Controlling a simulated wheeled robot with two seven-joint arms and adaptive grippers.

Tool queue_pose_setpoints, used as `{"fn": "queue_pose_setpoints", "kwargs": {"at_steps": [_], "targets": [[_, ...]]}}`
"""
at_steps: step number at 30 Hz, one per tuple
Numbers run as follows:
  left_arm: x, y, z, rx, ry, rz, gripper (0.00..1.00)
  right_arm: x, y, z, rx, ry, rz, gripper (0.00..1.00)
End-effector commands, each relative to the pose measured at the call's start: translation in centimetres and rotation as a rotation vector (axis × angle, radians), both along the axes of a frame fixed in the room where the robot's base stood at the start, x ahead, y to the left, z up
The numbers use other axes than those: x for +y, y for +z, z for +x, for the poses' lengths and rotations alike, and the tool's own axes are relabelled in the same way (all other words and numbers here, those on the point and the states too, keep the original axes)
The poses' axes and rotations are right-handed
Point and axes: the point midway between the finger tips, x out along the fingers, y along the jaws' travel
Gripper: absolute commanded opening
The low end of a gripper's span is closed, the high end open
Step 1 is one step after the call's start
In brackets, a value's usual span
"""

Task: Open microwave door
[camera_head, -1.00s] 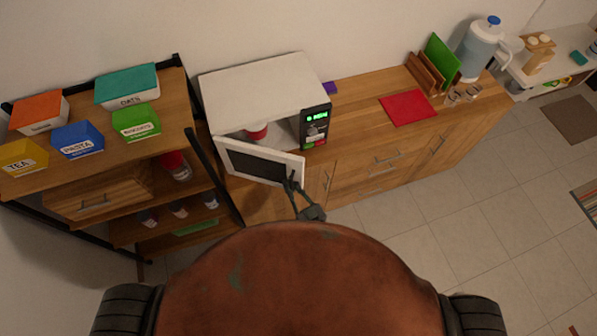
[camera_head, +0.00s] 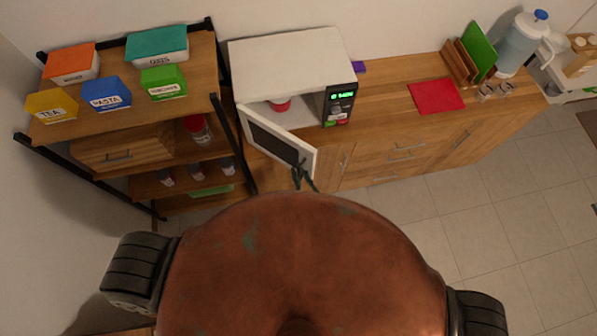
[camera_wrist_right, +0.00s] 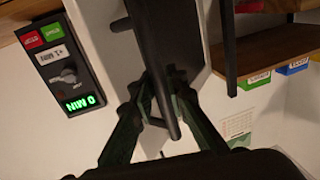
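The white microwave (camera_head: 290,62) stands on the wooden counter, and its door (camera_head: 278,146) is swung well open toward me. Its control panel (camera_head: 339,103) has a lit green display, also seen in the right wrist view (camera_wrist_right: 80,103). My right gripper (camera_head: 299,174) is at the door's free edge. In the right wrist view the fingers of the right gripper (camera_wrist_right: 160,82) close in on both sides of the dark door handle (camera_wrist_right: 153,75) and seem to grip it. A red-topped item (camera_head: 280,104) is inside the microwave, partly hidden by the door. My left gripper is not in view.
A shelf unit (camera_head: 216,62) with labelled coloured boxes and shakers stands close to the left of the door. A red mat (camera_head: 436,96), a green board (camera_head: 478,48) and a water jug (camera_head: 522,44) are on the counter at right. Tiled floor is clear at right.

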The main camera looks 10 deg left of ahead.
Motion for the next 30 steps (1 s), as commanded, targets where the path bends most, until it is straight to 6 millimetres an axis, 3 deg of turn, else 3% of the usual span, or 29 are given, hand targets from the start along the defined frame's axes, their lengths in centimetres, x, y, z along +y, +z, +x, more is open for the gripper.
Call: {"fn": "queue_pose_setpoints", "kwargs": {"at_steps": [6,17,30], "targets": [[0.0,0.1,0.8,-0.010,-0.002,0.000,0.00,0.1,0.1,0.0,-0.002,0.001,0.001,0.29],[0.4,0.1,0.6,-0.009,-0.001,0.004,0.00,-0.2,0.1,-0.5,-0.002,0.002,0.001,0.29],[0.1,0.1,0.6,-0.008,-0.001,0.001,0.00,-4.6,0.0,-7.4,0.001,0.001,-0.001,0.29]]}}
